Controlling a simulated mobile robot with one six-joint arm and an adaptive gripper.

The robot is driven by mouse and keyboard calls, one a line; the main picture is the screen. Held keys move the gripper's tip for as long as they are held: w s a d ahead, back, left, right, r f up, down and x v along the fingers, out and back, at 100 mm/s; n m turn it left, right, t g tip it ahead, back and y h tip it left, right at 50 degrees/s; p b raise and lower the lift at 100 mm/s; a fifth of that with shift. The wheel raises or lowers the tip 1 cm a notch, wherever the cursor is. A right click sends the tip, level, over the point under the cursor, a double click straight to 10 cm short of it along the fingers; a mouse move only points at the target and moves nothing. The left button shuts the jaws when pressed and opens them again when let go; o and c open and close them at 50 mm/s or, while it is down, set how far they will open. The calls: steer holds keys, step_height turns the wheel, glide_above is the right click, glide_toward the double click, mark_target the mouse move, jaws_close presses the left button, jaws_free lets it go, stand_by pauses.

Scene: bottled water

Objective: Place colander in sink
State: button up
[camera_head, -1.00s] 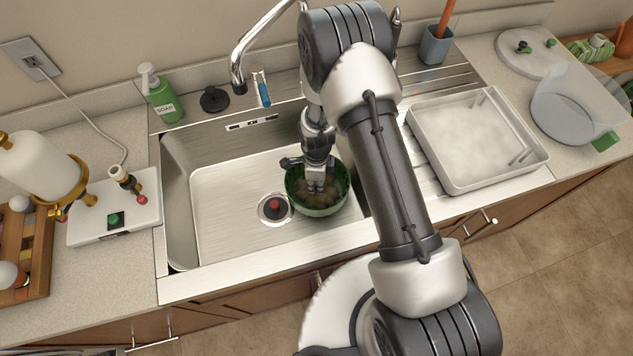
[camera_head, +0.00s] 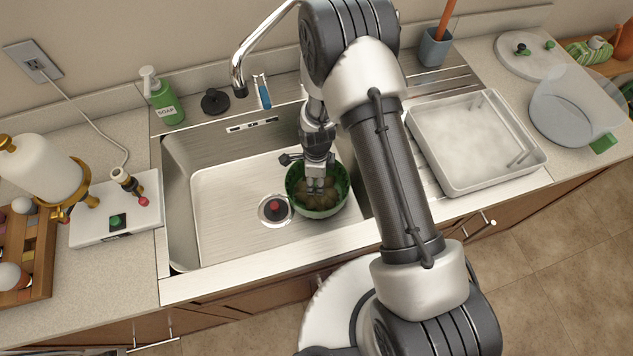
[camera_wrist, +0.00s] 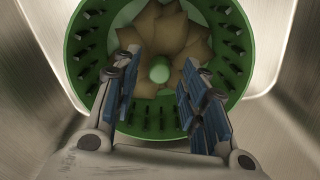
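The green colander (camera_head: 337,203) is inside the right part of the metal sink (camera_head: 235,190), open side up, just right of the drain. Whether its underside touches the sink floor cannot be seen. The wrist view shows its slotted green wall (camera_wrist: 150,122), brown petal-like pieces inside and a green central knob (camera_wrist: 159,69). My gripper (camera_head: 316,191) points down into the colander. In the wrist view my gripper (camera_wrist: 157,88) is open, its two blue-padded fingers wide apart on either side of the knob with a gap to it.
A faucet (camera_head: 262,45) arches over the sink's back edge. A green soap bottle (camera_head: 162,100) stands behind its left corner. A white tray (camera_head: 478,178) lies on the drainboard to the right. The sink's left half is clear apart from the drain (camera_head: 275,209).

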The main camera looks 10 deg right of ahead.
step_height(320, 180, up, 9)
steer(key=p, duration=0.2)
steer(key=shift+r, duration=0.2)
steer(key=s+d+r+n+t, duration=0.1)
steer(key=d+r+n, duration=0.15)
steer(key=r, duration=0.55)
steer(key=s+d+r+n, duration=0.1)
steer(key=r+n, duration=0.2)
steer(key=r, duration=0.4)
steer(key=s+d+r+n+t, duration=0.1)
steer(key=s+r+n, duration=0.15)
steer(key=r, duration=0.55)
steer(key=s+d+r+n+t, duration=0.1)
steer(key=s+d+r+n, duration=0.1)
steer(key=s+r+n, duration=0.4)
steer(key=s+d+r+n+t, duration=0.1)
steer(key=s+d+r+n, duration=0.2)
steer(key=s+r+n, duration=0.3)
steer(key=s, duration=0.4)
steer(key=shift+s+r+t, duration=0.15)
steer(key=shift+s+t, duration=0.15)
steer(key=shift+s, duration=0.05)
steer(key=shift+f+b, duration=0.3)
